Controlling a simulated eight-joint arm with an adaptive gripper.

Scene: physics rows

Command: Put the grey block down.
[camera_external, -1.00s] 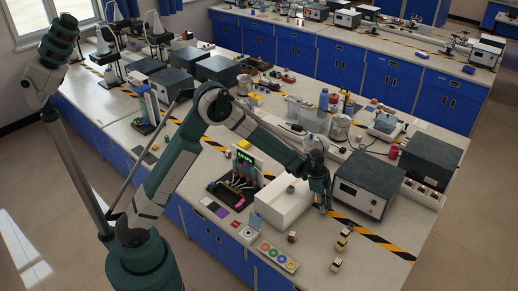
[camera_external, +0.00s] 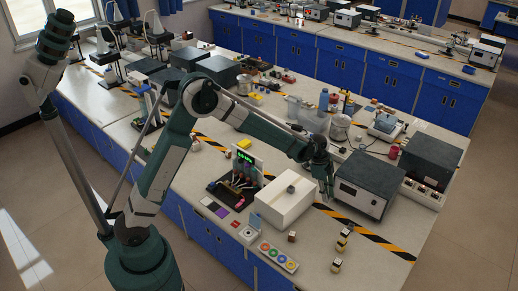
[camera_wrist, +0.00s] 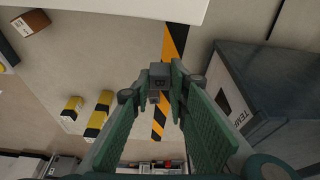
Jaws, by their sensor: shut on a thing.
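My gripper (camera_wrist: 162,82) is shut on a small dark grey block (camera_wrist: 159,72), held between the fingertips in the wrist view. In the outside view my gripper (camera_external: 326,192) is low over the bench, between the white box (camera_external: 277,212) and the grey instrument case (camera_external: 364,187). The held block cannot be made out there. Whether it touches the bench is unclear.
A small grey piece (camera_external: 291,189) sits on the white box. A brown-and-white block (camera_external: 292,236) and yellow-black blocks (camera_external: 342,240) stand in front. Striped tape (camera_external: 368,235) crosses the bench; bare surface lies around it.

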